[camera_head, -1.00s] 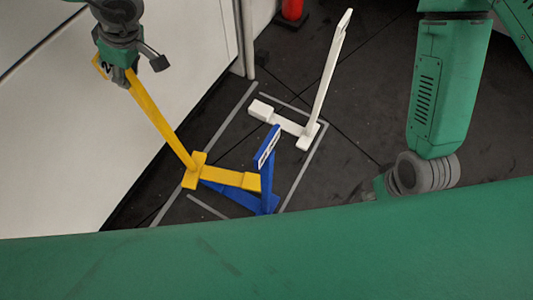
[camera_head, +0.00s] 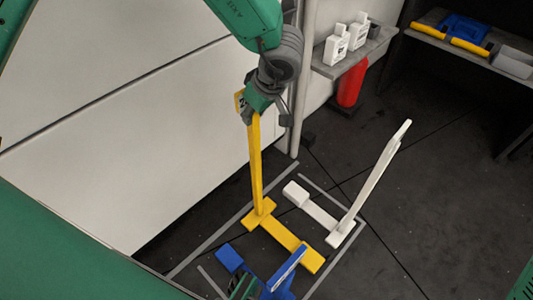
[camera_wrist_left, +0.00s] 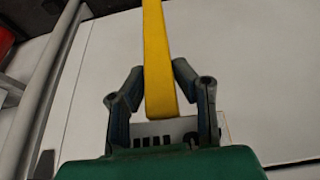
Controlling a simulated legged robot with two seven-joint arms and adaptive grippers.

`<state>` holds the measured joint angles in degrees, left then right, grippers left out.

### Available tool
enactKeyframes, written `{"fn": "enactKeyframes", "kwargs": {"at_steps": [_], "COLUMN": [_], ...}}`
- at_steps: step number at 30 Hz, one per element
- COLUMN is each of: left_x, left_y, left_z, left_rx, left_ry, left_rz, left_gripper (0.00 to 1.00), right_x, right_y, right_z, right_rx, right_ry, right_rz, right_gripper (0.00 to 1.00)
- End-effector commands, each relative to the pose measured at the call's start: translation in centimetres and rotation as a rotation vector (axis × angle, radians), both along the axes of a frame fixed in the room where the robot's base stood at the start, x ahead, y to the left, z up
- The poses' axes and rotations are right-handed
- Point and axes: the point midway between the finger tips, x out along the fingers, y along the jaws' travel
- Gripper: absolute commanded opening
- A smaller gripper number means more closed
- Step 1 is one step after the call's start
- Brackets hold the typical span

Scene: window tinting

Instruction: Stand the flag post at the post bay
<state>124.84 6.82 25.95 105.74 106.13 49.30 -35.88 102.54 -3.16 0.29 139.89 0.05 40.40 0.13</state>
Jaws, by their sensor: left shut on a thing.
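My left gripper (camera_head: 258,100) is shut on the upper part of a yellow post (camera_head: 256,165). The post has a long flat foot (camera_head: 288,240) and a small plate with dark markings near its top (camera_head: 239,101). It looks close to upright; whether its foot touches the floor I cannot tell. In the left wrist view the yellow post (camera_wrist_left: 157,60) runs between the fingers (camera_wrist_left: 160,95). A white post (camera_head: 375,180) and a blue post (camera_head: 288,266) stand beside it. Grey floor lines (camera_head: 215,236) mark a bay around them.
A white panel wall (camera_head: 120,130) is close on the left. A shelf (camera_head: 345,65) with white bottles (camera_head: 336,45) and a red cylinder (camera_head: 350,85) are behind. A bench (camera_head: 450,45) with blue and yellow items is back right. Dark floor (camera_head: 440,180) at right is clear.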

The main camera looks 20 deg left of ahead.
Motion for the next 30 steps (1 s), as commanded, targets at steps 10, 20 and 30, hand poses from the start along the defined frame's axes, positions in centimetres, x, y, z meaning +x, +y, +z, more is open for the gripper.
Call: {"fn": "enactKeyframes", "kwargs": {"at_steps": [10,20,30], "left_x": [0.3,0.4,0.4], "left_y": [0.8,0.5,0.6], "left_z": [-4.8,-8.7,-8.8], "left_rx": [-0.011,-0.007,-0.008], "left_ry": [0.003,0.002,0.003], "left_rz": [0.002,0.000,0.001], "left_gripper": [0.00,0.00,0.00], "right_x": [0.0,0.0,0.1], "right_y": [0.0,0.0,0.0], "right_z": [-2.2,-4.3,-4.0], "right_rx": [0.000,0.000,0.000], "right_ry": [-0.001,0.000,-0.001], "right_rz": [-0.001,0.000,-0.001], "right_gripper": [0.40,0.40,0.40]}}
